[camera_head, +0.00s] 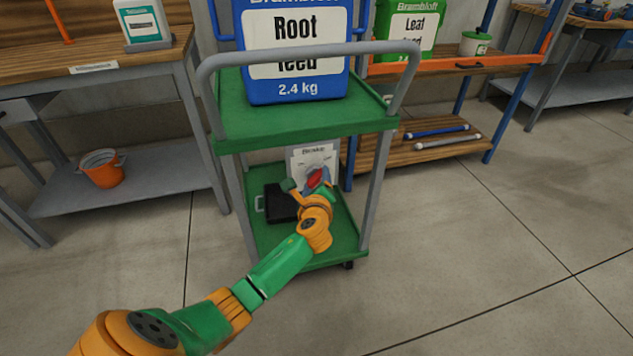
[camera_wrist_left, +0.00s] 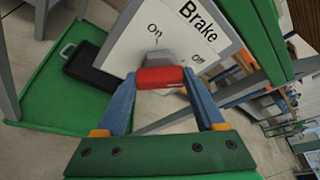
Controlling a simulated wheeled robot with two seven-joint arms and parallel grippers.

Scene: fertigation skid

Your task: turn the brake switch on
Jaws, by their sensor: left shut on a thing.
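The brake switch is a white panel (camera_head: 312,158) low on the green cart; in the left wrist view the panel (camera_wrist_left: 135,42) reads "Brake", with "On" and "Off" labels. Its lever has a grey stem (camera_wrist_left: 158,58) and a red grip (camera_wrist_left: 160,77); the red also shows in the head view (camera_head: 315,178). My left gripper (camera_wrist_left: 160,84) is shut on the red grip, one blue finger on each end. The stem meets the panel between the two labels; I cannot tell which one the lever points at. My right gripper is not in view.
A workbench with an orange bucket (camera_head: 101,168) stands left. The floor at right is clear.

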